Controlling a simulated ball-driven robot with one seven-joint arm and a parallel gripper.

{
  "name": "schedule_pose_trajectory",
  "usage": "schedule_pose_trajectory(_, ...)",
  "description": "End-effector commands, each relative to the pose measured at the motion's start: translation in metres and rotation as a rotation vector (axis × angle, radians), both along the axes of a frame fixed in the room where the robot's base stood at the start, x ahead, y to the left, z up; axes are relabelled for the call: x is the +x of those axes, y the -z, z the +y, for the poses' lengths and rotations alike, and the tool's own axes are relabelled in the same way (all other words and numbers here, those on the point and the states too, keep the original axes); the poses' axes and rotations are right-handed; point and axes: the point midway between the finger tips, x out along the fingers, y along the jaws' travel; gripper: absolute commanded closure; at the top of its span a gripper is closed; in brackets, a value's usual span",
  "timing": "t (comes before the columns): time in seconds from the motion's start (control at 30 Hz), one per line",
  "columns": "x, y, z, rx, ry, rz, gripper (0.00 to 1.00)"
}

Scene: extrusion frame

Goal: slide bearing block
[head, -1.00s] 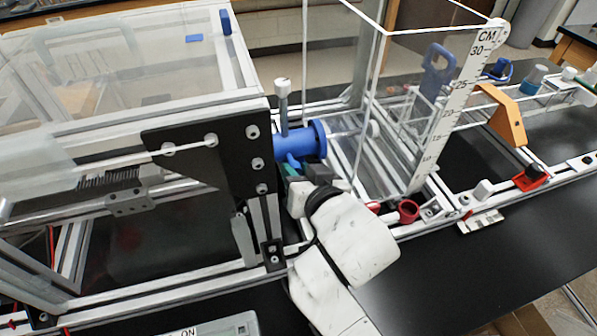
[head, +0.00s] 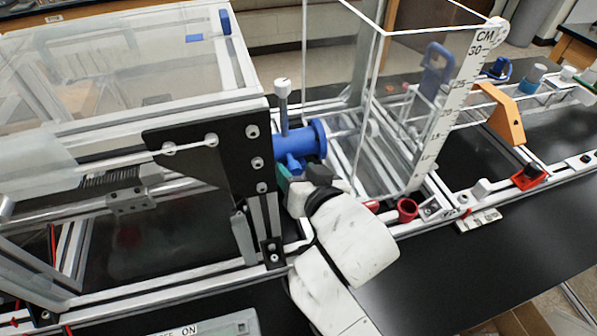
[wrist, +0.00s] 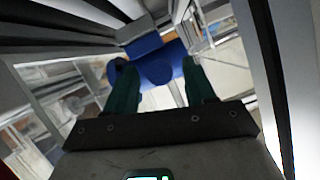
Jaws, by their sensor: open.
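A small grey block with bolts (head: 130,200), which looks like the bearing block, sits on the frame at left, beside a dark ribbed strip. My gripper (wrist: 156,64) is open, with its two green fingers apart on either side of a blue valve (wrist: 157,72) in the wrist view. Whether the fingers touch the valve I cannot tell. In the head view the blue valve (head: 300,143) sticks out right of a black plate, and my gripper (head: 297,182) is just below it, largely hidden by my white wrist. The block does not show clearly in the wrist view.
The black plate (head: 215,155) and extrusion posts stand left of my gripper. A clear tank with a centimetre scale (head: 460,100) stands to the right. A red ring (head: 407,210) and an orange bracket (head: 503,115) sit along the right rail.

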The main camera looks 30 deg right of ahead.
Motion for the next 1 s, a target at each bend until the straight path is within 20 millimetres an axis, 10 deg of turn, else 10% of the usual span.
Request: schedule_pose_trajectory(1.0, -0.099, -0.041, 0.009, 0.0, 0.0, 0.001, 0.46)
